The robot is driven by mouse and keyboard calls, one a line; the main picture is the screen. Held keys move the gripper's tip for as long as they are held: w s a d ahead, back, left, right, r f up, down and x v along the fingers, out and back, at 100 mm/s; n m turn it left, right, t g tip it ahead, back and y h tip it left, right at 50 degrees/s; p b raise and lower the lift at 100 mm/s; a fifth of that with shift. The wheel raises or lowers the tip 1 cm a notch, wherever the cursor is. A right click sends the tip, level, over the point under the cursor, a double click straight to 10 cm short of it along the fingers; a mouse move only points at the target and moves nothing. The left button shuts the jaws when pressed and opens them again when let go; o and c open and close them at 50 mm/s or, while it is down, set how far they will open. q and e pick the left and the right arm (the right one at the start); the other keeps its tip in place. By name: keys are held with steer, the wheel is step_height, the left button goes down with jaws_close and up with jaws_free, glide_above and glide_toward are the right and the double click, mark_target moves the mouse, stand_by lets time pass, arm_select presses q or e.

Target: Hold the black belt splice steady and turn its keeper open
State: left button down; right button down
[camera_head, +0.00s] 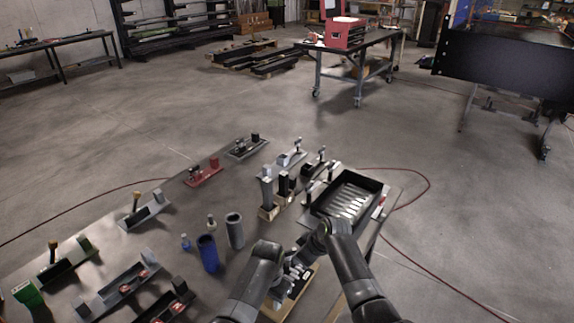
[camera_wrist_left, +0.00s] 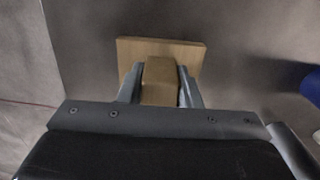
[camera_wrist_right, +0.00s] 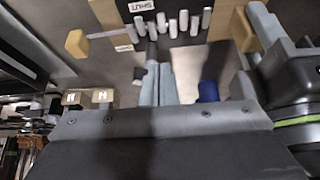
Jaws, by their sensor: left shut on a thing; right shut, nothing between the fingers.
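My left gripper (camera_wrist_left: 160,72) is shut on a tan block (camera_wrist_left: 159,92) that stands on a wooden board (camera_wrist_left: 192,54). In the right wrist view, the black belt splice seems to be the dark part bearing a row of grey pins (camera_wrist_right: 182,22), above my right gripper. In the head view my forearms partly hide the splice.
A black tray (camera_head: 374,187) with light metal bars lies beyond my grippers. A blue cylinder (camera_head: 208,254) and a grey cylinder (camera_head: 235,230) stand to the left. Several fixtures fill the table farther left. A red hose (camera_head: 428,180) lies on the floor at the right.

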steer(key=shift+f, duration=0.5)
steer(key=shift+w+a, duration=0.35)
steer(key=shift+w, duration=0.15)
stand_by(0.8)
steer(key=shift+d, duration=0.1)
steer(key=shift+w+d, duration=0.35)
steer(key=shift+w, duration=0.1)
steer(key=shift+w+d, duration=0.2)
steer(key=shift+w, duration=0.15)
stand_by(0.4)
stand_by(0.3)
steer(key=shift+s+d, duration=0.15)
steer(key=shift+d, duration=0.2)
step_height(320, 180, up, 6)
stand_by(0.4)
